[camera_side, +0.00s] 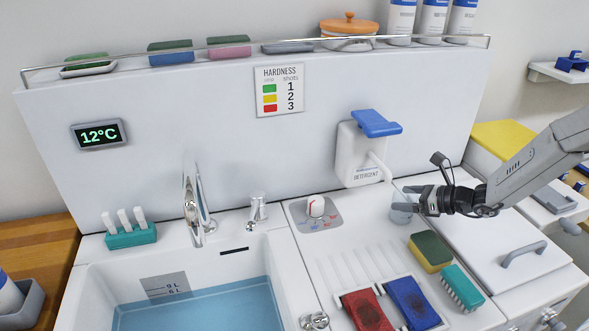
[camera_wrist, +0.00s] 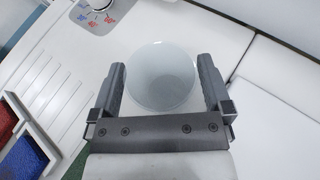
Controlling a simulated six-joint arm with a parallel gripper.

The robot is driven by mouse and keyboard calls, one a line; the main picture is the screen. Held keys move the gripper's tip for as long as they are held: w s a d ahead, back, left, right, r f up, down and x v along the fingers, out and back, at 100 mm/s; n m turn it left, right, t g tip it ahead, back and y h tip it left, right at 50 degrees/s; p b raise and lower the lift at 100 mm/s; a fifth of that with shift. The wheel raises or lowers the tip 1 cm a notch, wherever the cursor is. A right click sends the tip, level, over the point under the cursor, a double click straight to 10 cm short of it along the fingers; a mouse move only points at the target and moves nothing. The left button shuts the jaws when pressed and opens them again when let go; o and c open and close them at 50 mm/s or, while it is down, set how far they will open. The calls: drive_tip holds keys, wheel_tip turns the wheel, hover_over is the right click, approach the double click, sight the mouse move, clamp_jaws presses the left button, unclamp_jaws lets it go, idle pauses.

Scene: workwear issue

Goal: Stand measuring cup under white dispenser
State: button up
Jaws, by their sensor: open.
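The white detergent dispenser (camera_side: 350,160) with a blue lever (camera_side: 376,124) is fixed to the wall panel, its spout pointing down to the right. The measuring cup (camera_side: 399,214) is small, greyish and clear. It stands upright on the white counter just below and right of the spout tip; I cannot tell whether it is right under it. My gripper (camera_side: 410,201) reaches in from the right. In the wrist view the cup (camera_wrist: 161,78) shows as a round rim between the two open fingers, with gaps on both sides. The cup's lower part is partly hidden by the fingers in the side view.
A green-yellow sponge (camera_side: 430,251), a teal brush (camera_side: 461,288), and red (camera_side: 368,312) and blue (camera_side: 411,303) pads lie in front. A temperature knob (camera_side: 316,207) and a water-filled sink (camera_side: 200,303) are to the left. A lid with a handle (camera_side: 523,254) is at right.

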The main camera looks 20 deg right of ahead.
idle(0.3)
drive_tip(key=c, duration=0.9)
drive_tip(key=shift+r, duration=0.1)
drive_tip(key=shift+c, duration=0.2)
drive_tip(key=shift+r, duration=1.55)
drive_tip(key=s+r, duration=0.9)
drive_tip(key=s, duration=0.5)
drive_tip(key=shift+d+r, duration=0.4)
drive_tip(key=shift+d, duration=0.05)
